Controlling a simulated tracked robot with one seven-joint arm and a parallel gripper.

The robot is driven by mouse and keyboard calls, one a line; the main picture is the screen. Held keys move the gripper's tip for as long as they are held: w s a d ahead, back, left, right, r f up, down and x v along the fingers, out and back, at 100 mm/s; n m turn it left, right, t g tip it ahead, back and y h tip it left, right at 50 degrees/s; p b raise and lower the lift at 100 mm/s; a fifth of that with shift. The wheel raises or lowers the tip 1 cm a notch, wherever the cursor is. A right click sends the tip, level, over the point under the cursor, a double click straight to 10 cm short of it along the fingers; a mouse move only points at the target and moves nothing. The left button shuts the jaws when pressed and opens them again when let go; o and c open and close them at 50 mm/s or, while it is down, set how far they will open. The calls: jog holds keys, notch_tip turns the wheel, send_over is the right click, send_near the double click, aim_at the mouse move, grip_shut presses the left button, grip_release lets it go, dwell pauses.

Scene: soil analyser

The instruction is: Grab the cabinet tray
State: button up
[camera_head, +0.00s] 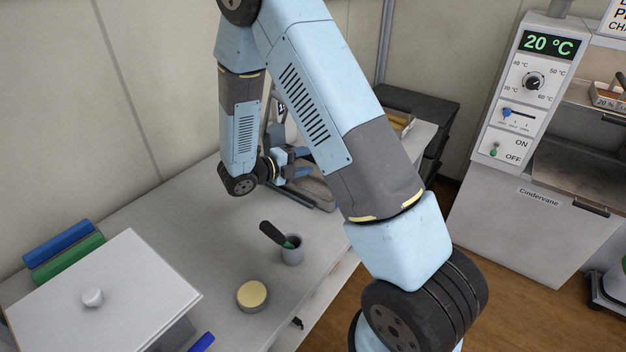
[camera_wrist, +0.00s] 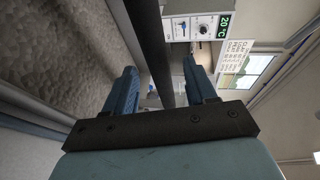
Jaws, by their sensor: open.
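My gripper (camera_head: 300,163) is over the back of the white bench, beside a grey device partly hidden by my arm. In the wrist view my gripper (camera_wrist: 159,66) has its two blue fingers apart, with a dark bar (camera_wrist: 151,40) crossing the gap between them. I cannot tell whether the fingers touch the bar. A small labelled tray (camera_head: 607,97) with brown contents sits on the shelf of the Cindervane cabinet (camera_head: 520,215), at the right edge and far from my gripper. A yellowish tray-like item (camera_head: 402,122) shows partly behind my arm; which is the cabinet tray is unclear.
The bench holds a grey cup (camera_head: 292,252) with a dark-handled tool, a round yellow-topped tin (camera_head: 252,294) and a white lidded box (camera_head: 100,295). Blue and green items (camera_head: 65,255) lie by the wall. A black cabinet (camera_head: 430,110) stands behind. Brown floor lies between bench and Cindervane cabinet.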

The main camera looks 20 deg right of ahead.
send_over(319, 177)
jog(key=shift+w+f, duration=0.15)
jog(key=shift+f, duration=0.45)
grip_shut()
jog(key=shift+f, duration=0.1)
dwell(1.0)
